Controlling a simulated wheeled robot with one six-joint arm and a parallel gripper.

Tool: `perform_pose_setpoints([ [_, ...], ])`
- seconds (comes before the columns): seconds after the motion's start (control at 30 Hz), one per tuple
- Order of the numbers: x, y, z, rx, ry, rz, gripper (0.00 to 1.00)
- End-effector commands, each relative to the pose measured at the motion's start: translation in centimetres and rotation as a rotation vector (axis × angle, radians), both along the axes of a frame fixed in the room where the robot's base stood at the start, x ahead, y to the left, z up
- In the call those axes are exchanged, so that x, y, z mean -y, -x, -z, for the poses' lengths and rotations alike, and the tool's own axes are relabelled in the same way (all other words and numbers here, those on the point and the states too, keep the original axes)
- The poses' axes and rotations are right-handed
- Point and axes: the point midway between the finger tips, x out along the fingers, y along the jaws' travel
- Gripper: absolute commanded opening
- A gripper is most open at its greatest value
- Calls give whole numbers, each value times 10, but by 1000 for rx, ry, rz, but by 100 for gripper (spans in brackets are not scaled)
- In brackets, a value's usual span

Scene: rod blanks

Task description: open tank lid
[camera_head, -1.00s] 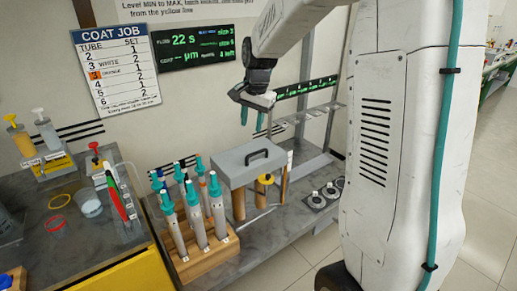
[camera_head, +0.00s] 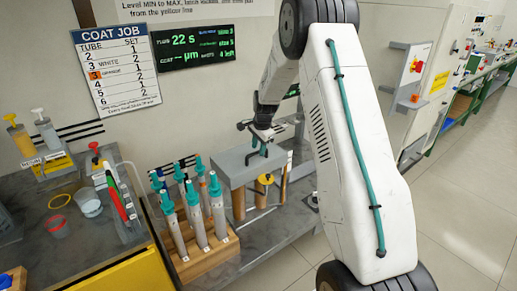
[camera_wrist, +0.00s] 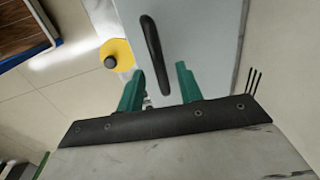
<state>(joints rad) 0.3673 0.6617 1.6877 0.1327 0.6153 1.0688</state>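The tank lid (camera_head: 234,168) is a grey box-like cover in the middle of the head view, and it looks closed. Its dark bar handle (camera_wrist: 152,55) shows in the wrist view, running lengthwise just beyond my fingertips. My gripper (camera_head: 258,148) is over the lid's top, by the handle. In the head view the handle is largely hidden by my gripper.
A wooden rack (camera_head: 206,258) of teal-capped tubes stands in front of the lid at left. A yellow round cap (camera_wrist: 115,55) sits beside the lid. Open floor lies right.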

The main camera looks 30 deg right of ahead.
Motion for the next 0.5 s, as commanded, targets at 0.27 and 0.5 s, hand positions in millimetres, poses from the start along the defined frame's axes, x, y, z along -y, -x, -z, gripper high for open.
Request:
perform_pose_setpoints([
  [0.27,0,-2,8,1,0,-1,36],
  [0.5,0,-2,8,0,0,-1,0],
])
